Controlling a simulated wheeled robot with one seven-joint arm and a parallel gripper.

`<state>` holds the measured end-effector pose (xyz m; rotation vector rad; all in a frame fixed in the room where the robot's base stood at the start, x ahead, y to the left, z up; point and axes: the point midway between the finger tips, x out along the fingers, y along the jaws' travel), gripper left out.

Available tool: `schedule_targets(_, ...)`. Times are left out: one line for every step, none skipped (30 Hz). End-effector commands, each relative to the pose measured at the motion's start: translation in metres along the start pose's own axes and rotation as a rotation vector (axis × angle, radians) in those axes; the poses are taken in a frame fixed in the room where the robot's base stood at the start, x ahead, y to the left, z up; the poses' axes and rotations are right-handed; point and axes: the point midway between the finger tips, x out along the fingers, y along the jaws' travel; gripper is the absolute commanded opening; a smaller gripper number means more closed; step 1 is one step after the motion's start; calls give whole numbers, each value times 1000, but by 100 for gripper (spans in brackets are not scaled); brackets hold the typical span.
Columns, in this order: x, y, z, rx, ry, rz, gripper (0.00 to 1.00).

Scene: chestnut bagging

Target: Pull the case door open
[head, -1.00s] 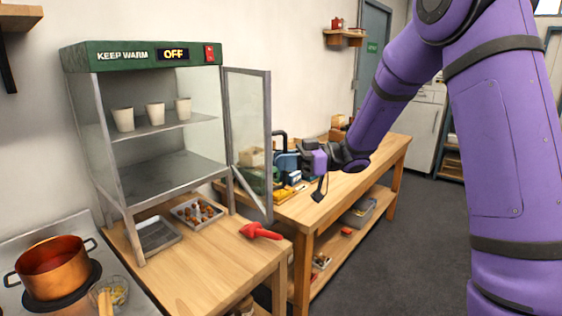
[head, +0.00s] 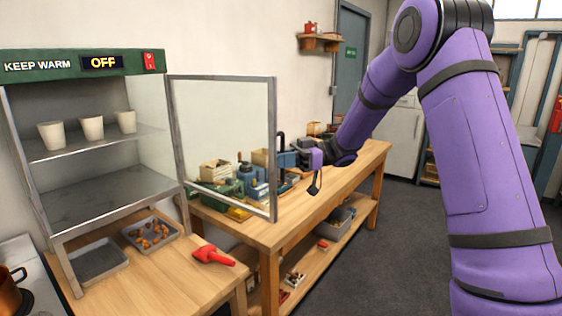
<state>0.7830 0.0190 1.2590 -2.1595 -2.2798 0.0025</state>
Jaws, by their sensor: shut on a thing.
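The warming case (head: 88,62) stands at the left, its green top strip reading KEEP WARM and OFF. Its glass door (head: 272,130) is hinged on the case's right side and stands swung wide open, so the front of the case is uncovered. My gripper (head: 290,158) is at the door's outer right edge, by the dark handle (head: 281,143). It is shut on the handle, though the fingertips are small and partly hidden there. Three pale cups (head: 92,127) stand on the upper shelf (head: 75,146). The lower shelf is bare.
A long workbench (head: 262,235) holds tools and boxes behind the door. A copper pot (head: 8,294) is at lower left. Floor at right is clear.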

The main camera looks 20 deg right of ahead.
Motion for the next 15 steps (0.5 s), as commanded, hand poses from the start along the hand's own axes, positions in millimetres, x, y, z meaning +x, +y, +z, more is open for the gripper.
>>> schedule_targets(-1, 0, 1, 6, 0, -1, 0)
schedule_targets(-1, 0, 1, 6, 0, -1, 0)
schedule_targets(-1, 0, 1, 6, 0, -1, 0)
schedule_targets(-1, 0, 1, 6, 0, -1, 0)
schedule_targets(-1, 0, 1, 6, 0, -1, 0)
schedule_targets(-1, 0, 1, 6, 0, -1, 0)
schedule_targets(-1, 0, 1, 5, 0, -1, 0)
schedule_targets(-1, 0, 1, 5, 0, -1, 0)
schedule_targets(-1, 0, 1, 5, 0, -1, 0)
schedule_targets(-1, 0, 1, 5, 0, -1, 19)
schedule_targets(-1, 0, 1, 5, 0, -1, 26)
schedule_targets(-1, 0, 1, 4, 0, -1, 35)
schedule_targets(-1, 0, 1, 4, 0, -1, 37)
schedule_targets(-1, 0, 1, 3, 0, -1, 37)
schedule_targets(-1, 0, 1, 3, 0, -1, 37)
